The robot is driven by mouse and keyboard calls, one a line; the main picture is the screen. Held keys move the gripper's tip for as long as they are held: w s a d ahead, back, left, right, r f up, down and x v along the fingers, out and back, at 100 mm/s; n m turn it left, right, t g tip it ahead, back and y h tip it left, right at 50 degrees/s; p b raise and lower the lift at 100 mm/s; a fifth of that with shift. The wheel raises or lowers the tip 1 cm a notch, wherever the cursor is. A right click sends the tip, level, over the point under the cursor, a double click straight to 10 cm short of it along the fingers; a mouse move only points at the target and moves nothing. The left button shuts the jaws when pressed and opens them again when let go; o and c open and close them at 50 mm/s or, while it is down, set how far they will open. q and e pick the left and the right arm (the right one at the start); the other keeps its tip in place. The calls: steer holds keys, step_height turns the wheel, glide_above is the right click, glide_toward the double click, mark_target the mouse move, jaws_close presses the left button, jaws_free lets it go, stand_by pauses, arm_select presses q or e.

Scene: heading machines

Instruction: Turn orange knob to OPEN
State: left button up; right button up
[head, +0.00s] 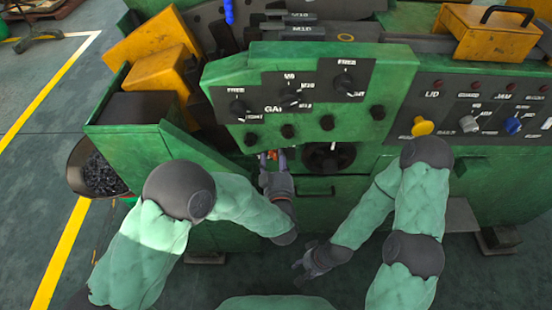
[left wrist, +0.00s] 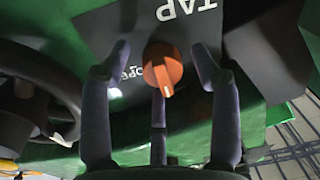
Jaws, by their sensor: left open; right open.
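The orange knob (left wrist: 162,68) sits on a dark panel marked TAP, with a partly hidden label beside it that looks like OPEN. A pale mark on the knob points down in the left wrist view. My left gripper (left wrist: 160,78) is open, its fingers spread on either side of the knob and below it. I cannot tell whether any finger touches it. In the head view the knob shows as a small orange spot (head: 272,154) beyond my left gripper (head: 273,164). My right gripper (head: 302,264) is open and empty, low over the floor.
Black knobs line the green panel (head: 250,70) above the left gripper. A dark handwheel (head: 330,157) is just right of it and also shows at the left of the left wrist view. A yellow knob (head: 422,127) and others sit on the right panel.

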arm_select(q)
steer(key=c, duration=1.1)
